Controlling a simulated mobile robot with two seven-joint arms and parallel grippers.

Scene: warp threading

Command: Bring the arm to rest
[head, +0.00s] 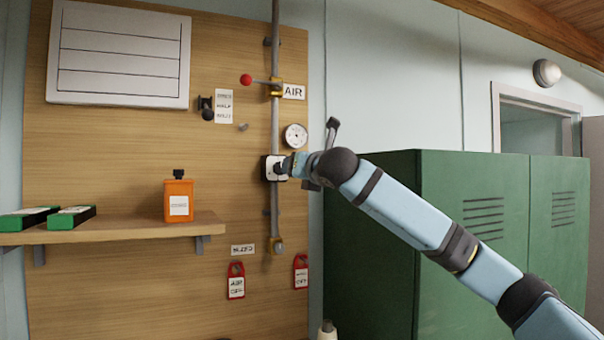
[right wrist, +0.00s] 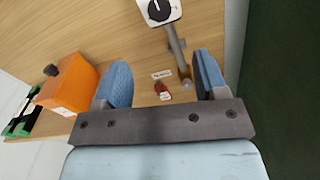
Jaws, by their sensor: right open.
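My right arm (head: 408,217) reaches in from the right toward the wooden panel (head: 130,150). Its gripper (head: 290,166) is in front of the panel, beside the white box with a black dial (head: 269,168) on the vertical pipe (head: 275,120). In the right wrist view the jaws (right wrist: 161,60) are open with nothing between them. The dial box (right wrist: 160,8) shows beyond the fingertips, at the top of that view. Whether the gripper touches the box cannot be told from the head view. My left gripper is not in view.
An orange bottle (head: 179,199) and green boxes (head: 72,217) are on the shelf (head: 140,230). A red-knobbed lever (head: 246,79) sticks out from the pipe above. Red tags (head: 236,281) hang below. Green lockers (head: 470,240) stand behind my right arm.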

